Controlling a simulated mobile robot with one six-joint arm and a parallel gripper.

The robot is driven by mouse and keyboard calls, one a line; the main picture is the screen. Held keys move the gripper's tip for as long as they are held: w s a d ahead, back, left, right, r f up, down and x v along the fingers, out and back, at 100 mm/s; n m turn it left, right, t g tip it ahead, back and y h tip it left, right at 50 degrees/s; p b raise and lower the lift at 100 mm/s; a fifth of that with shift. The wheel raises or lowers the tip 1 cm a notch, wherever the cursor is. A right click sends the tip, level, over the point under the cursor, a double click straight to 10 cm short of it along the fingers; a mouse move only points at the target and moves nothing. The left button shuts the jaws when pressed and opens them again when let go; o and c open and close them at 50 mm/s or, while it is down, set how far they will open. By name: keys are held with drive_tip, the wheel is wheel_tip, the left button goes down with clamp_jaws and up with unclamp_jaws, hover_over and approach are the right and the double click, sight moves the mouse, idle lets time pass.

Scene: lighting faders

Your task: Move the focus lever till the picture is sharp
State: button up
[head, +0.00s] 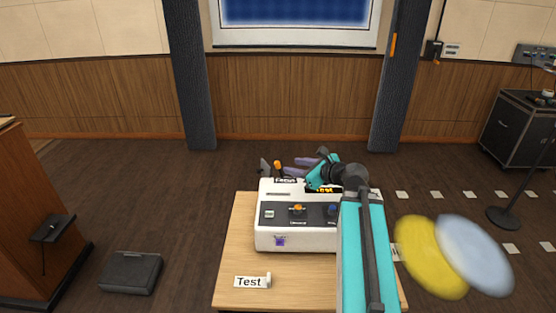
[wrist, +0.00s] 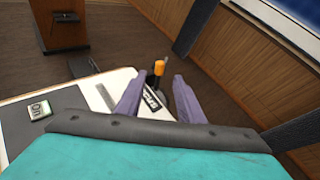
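The focus lever has an orange knob (head: 278,164) and stands at the back edge of the white console (head: 262,242), behind a label reading "Focus" (head: 285,181). In the wrist view the orange knob (wrist: 159,68) shows between and just beyond the two purple fingertips. My gripper (head: 290,166) is open, its fingers (wrist: 159,82) apart and pointing toward the lever. I see no contact with the lever. The projection screen (head: 295,44) at the top shows a blue picture, cut off by the frame; its border looks soft.
The console sits on a wooden table (head: 232,220) with a "Test" card (head: 250,282). An orange knob (head: 298,209) and a blue knob (head: 332,209) are on its front panel. My teal arm hides the console's right side. Yellow and pale blue discs (head: 428,262) are right of the table.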

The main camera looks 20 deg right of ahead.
sight(277, 161)
drive_tip(key=p+x, duration=0.2)
drive_tip(key=x, duration=0.9)
drive_tip(key=shift+w, duration=0.1)
clamp_jaws()
